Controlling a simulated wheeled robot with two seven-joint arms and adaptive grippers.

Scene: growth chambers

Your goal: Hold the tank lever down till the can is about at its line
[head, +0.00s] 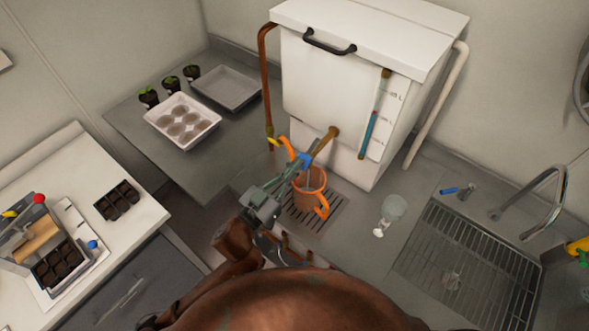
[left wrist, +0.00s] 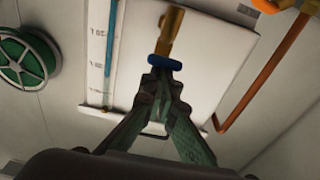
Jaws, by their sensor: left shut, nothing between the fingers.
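The white tank (head: 325,85) stands on the counter, with a brass tap (head: 328,136) low on its front. The orange can (head: 316,179) stands upright under the tap on a drain grate (head: 328,221), partly behind the gripper. Its water level and line cannot be made out. My right gripper is not in view.
A copper pipe (head: 266,90) with an orange-yellow end runs down the tank's left side. A blue level gauge (head: 368,132) is on the tank's front. A clear glass vessel (head: 393,207) stands right of the can, before the sink (head: 412,262). Trays (head: 226,88) lie at left.

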